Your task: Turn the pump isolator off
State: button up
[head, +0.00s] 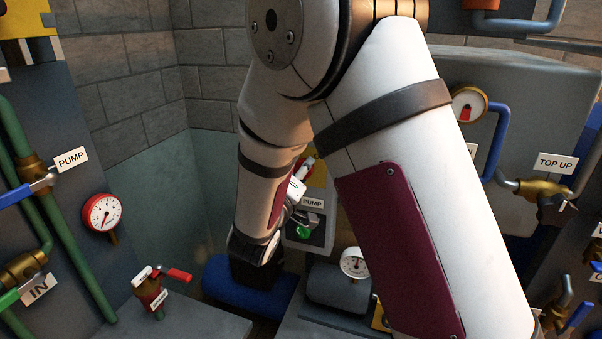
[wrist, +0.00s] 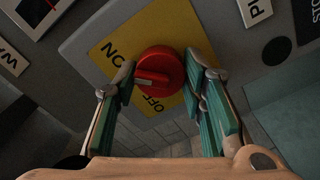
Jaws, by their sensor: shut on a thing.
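The pump isolator is a red rotary knob (wrist: 160,66) on a yellow plate (wrist: 113,38) in the wrist view. The plate carries black ON and OFF lettering, with OFF just below the knob in the picture. A pale pointer bar on the knob lies nearly level across the picture. My gripper (wrist: 161,70) is shut on the knob, one teal finger on its left and one on its right. In the head view the yellow plate (head: 318,173) shows only partly behind my arm, and my gripper is mostly hidden there.
A PUMP label (head: 312,203) and a green button (head: 303,232) sit below the isolator. A PUMP-tagged blue-handled valve (head: 36,178) and a dial gauge (head: 103,212) are at left. A red-handled valve (head: 153,292) stands low. A TOP UP label (head: 556,163) is at right.

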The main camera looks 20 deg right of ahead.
jog(key=n+b, duration=0.1)
jog(key=n, duration=0.3)
jog(key=shift+n, duration=0.3)
jog(key=n+b, duration=0.1)
jog(key=n, duration=0.3)
jog(key=shift+n, duration=0.3)
jog(key=n, duration=0.4)
jog(key=shift+n, duration=0.3)
jog(key=shift+f+n, duration=0.1)
jog(key=shift+n, duration=1.9)
jog(key=o, duration=1.2)
jog(key=shift+c, duration=0.2)
